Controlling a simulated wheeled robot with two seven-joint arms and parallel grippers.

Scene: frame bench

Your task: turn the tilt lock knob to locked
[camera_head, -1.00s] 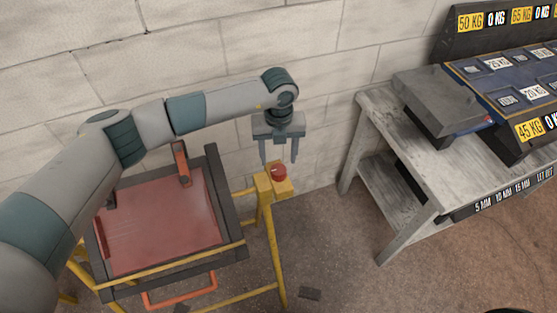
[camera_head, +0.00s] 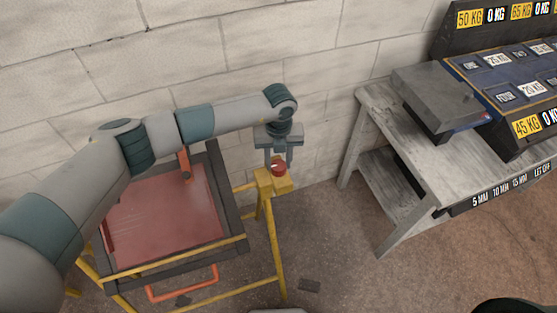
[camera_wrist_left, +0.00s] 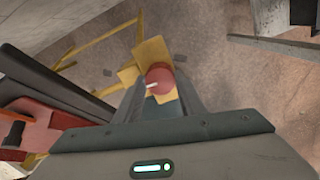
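The tilt lock knob (camera_head: 279,168) is a small red round knob with a white pointer mark. It sits on a yellow block at the corner of a yellow frame. In the left wrist view the knob (camera_wrist_left: 161,78) shows between the fingers, its white mark toward picture left. My left gripper (camera_head: 278,158) points down right above the knob, with its two fingers apart on either side of it. Whether either finger touches the knob I cannot tell. The tilting red panel (camera_head: 165,220) in a dark frame lies left of the knob. My right gripper is not in view.
A grey workbench (camera_head: 400,140) with a dark flat block (camera_head: 437,95) and a labelled weight rack (camera_head: 520,75) stands at the right. A block wall (camera_head: 200,50) is close behind. An orange handle (camera_head: 182,290) hangs at the frame's front. Floor between frame and bench is mostly clear.

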